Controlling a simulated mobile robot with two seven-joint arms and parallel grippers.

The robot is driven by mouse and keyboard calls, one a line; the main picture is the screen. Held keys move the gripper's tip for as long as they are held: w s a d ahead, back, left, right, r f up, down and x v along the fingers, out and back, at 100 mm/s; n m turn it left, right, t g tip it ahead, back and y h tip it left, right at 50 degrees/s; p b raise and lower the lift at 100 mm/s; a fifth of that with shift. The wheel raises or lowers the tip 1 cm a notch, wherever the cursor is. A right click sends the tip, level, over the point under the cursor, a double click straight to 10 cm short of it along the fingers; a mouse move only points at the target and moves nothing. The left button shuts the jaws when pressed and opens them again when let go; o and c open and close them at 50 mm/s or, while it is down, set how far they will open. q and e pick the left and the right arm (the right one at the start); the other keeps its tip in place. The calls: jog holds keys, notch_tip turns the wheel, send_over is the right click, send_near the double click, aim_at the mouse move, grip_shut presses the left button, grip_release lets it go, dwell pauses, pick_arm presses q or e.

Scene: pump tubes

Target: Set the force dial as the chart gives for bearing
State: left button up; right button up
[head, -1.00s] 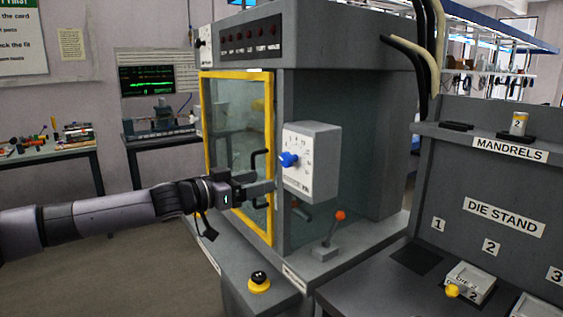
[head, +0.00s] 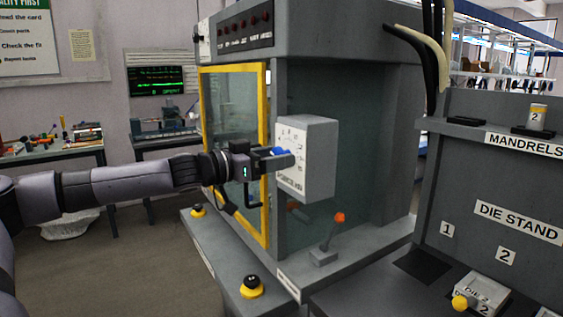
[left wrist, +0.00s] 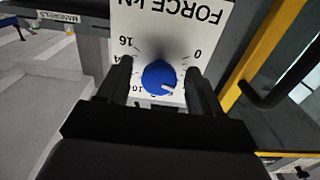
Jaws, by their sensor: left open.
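The force dial is a blue knob (left wrist: 159,77) on the white face of a grey box (head: 318,160). The left wrist view shows the face upside down, with "FORCE kN" and 0 and 16 readable; other numbers are partly hidden. A white mark on the knob points to the lower right in that view. My left gripper (left wrist: 158,82) is open, with one finger on each side of the knob; I cannot tell whether they touch it. In the head view the left gripper (head: 285,160) covers part of the dial face. My right gripper is not in view. No bearing chart is readable.
The box is on a grey machine with a yellow-framed door (head: 266,150) and black handle close by. An orange-tipped lever (head: 339,217) stands below. Yellow-based buttons (head: 251,287) sit at the front. The die stand (head: 480,190) is at right.

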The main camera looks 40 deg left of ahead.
pick_arm(q)
jog(key=shift+s+r, duration=0.1)
jog(key=shift+c, duration=1.2)
jog(key=c, duration=0.8)
jog(key=shift+m, duration=0.3)
jog(key=shift+a+m+b, duration=0.15)
jog(key=shift+m+b, duration=1.6)
jog(key=shift+m, duration=5.35)
